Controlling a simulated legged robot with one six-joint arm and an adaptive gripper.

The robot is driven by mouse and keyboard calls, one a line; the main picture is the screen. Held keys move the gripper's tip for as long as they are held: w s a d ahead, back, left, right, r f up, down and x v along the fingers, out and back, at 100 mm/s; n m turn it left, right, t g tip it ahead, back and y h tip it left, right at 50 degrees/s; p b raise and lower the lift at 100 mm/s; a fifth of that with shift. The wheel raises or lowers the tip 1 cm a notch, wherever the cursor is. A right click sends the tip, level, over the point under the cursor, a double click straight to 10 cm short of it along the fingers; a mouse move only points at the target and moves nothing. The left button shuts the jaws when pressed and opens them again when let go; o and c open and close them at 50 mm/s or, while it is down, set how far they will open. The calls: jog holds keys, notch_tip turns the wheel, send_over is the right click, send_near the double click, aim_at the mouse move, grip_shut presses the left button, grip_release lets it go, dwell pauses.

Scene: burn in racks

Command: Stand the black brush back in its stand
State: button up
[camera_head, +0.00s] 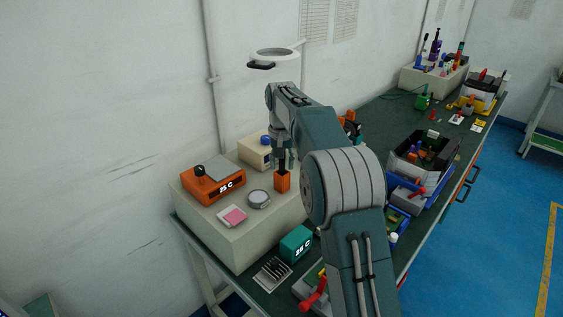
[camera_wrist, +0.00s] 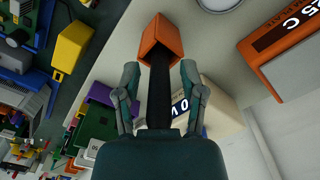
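The orange stand (camera_head: 282,183) is a small square holder on the pale raised box. In the wrist view, the stand (camera_wrist: 161,40) is just beyond my fingertips. The black brush (camera_wrist: 160,95) runs from the stand's opening back between my fingers toward the palm; its lower end is hidden inside the stand. In the head view, the brush looks roughly upright. My gripper (camera_wrist: 160,72) has its fingers spread either side of the brush, with visible gaps on both sides. In the head view, my gripper (camera_head: 280,152) is directly above the stand, partly hidden by my arm.
An orange hot plate (camera_head: 213,183), a round silver dish (camera_head: 258,199) and a pink pad (camera_head: 233,216) lie left of the stand. A cream device (camera_head: 256,151) is behind it. A teal block (camera_head: 296,243) and a blue bin (camera_head: 428,178) stand on the bench.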

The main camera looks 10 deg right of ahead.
dwell(0.3)
jog(key=r, duration=1)
jog(key=shift+w+a+r, duration=0.1)
jog(key=shift+w+r, duration=0.1)
jog(key=shift+r, duration=0.05)
jog(key=shift+s+r, duration=0.1)
jog(key=shift+r, duration=0.6)
jog(key=shift+s+r, duration=0.15)
jog(key=shift+r, duration=0.1)
jog(key=s+r+n+t, duration=0.1)
jog(key=s+r+t, duration=0.35)
jog(key=s, duration=1.25)
jog(key=s+f, duration=0.4)
jog(key=s, duration=0.3)
jog(key=s+f+n+t, duration=0.1)
jog(key=s+f, duration=0.2)
jog(key=s, duration=0.4)
jog(key=s+f, duration=0.4)
jog(key=s, duration=0.3)
jog(key=shift+s+f+n, duration=0.3)
jog(key=shift+s+n, duration=0.1)
